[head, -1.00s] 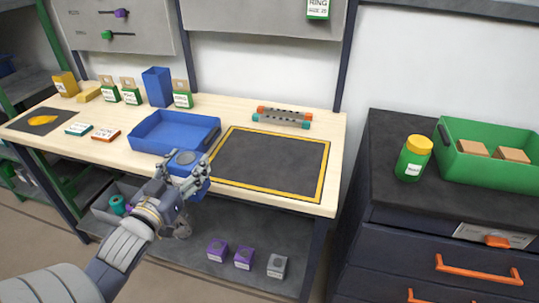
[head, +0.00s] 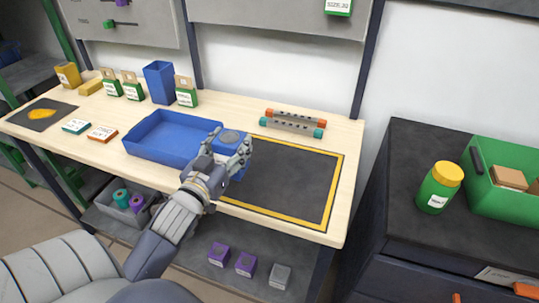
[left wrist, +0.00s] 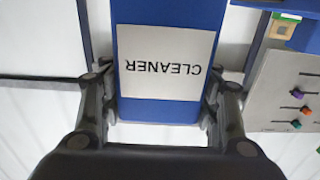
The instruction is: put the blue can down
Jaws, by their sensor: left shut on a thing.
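The blue can (head: 231,137) has a grey round top and stands roughly upright in my left gripper (head: 228,152). In the left wrist view the can (left wrist: 168,62) fills the gap between the fingers, with its white CLEANER label facing the camera upside down. My left gripper is shut on it, at the left edge of the black mat with a yellow border (head: 290,188). The gripper hides much of the can, and I cannot tell whether its base touches the surface. My right gripper is out of view.
A blue tray (head: 150,152) lies close left of the can. The mat is bare. A green jar (head: 437,190) and green crate (head: 500,200) stand on the dark cabinet at right.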

